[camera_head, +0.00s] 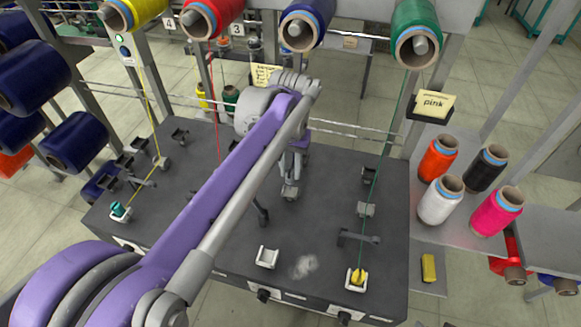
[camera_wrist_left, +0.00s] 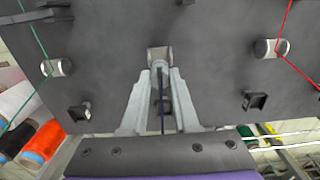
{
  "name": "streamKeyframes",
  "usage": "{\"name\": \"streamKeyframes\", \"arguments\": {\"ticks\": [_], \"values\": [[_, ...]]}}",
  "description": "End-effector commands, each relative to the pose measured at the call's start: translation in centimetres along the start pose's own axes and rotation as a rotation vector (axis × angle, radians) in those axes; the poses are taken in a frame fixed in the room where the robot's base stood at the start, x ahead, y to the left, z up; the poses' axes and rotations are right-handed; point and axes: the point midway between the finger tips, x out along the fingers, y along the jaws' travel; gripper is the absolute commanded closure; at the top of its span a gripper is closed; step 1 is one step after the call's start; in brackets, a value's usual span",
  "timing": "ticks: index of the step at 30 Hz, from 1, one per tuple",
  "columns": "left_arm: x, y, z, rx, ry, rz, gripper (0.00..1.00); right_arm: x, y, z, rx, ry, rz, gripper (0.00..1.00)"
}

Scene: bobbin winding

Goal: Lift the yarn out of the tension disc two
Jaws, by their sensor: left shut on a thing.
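My left gripper (camera_head: 290,186) reaches down over the middle of the dark machine top. In the left wrist view its two pale fingers (camera_wrist_left: 161,80) are shut on a dark blue yarn (camera_wrist_left: 162,112) that runs between them. A small silvery tension disc (camera_wrist_left: 160,55) sits just beyond the fingertips, in the navy line. I cannot tell whether the yarn is still inside the disc. The navy spool (camera_head: 305,25) hangs above; my arm hides most of its yarn in the head view. My right gripper is not in view.
The disc with green yarn (camera_head: 366,210) and the disc with red yarn (camera_wrist_left: 272,48) flank this one. A yellow yarn (camera_head: 148,92) runs farther left. Several spools, including a white one (camera_head: 440,203), stand on the right shelf. Small brackets dot the dark top (camera_head: 325,235).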

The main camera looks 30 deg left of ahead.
Motion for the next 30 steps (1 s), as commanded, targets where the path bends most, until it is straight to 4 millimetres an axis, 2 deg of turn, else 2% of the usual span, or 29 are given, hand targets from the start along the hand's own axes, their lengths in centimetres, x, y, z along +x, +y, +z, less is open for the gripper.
{"name": "streamKeyframes", "arguments": {"ticks": [30], "values": [[2.7,0.0,0.0,0.000,0.000,0.000,1.00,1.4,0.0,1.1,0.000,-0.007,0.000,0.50]]}}
